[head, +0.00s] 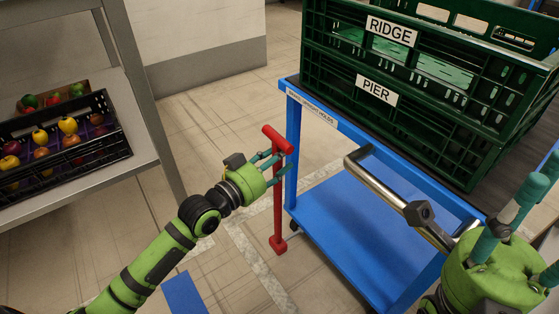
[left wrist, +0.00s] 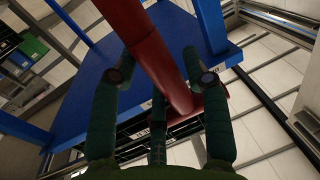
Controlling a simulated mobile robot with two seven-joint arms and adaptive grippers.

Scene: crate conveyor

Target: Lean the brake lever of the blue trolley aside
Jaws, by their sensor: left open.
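The blue trolley (head: 335,205) stands at the middle right. Its red brake lever (head: 278,205) stands about upright beside the trolley's left side, with a crossbar handle on top. My left gripper (head: 279,163) is open at the upper part of the lever, just below the crossbar. In the left wrist view the red lever (left wrist: 160,60) runs between the spread fingers of this gripper (left wrist: 160,80); I cannot tell whether they touch it. My right gripper (head: 520,225) is at the right edge by the trolley's metal push bar (head: 385,185), partly cut off; its finger opening is unclear.
Two stacked green crates, marked RIDGE (head: 391,31) and PIER (head: 376,90), stand on the trolley's top. A grey bench (head: 140,130) at the left holds a black fruit crate (head: 112,150). Tiled floor (head: 215,115) is clear between bench and trolley.

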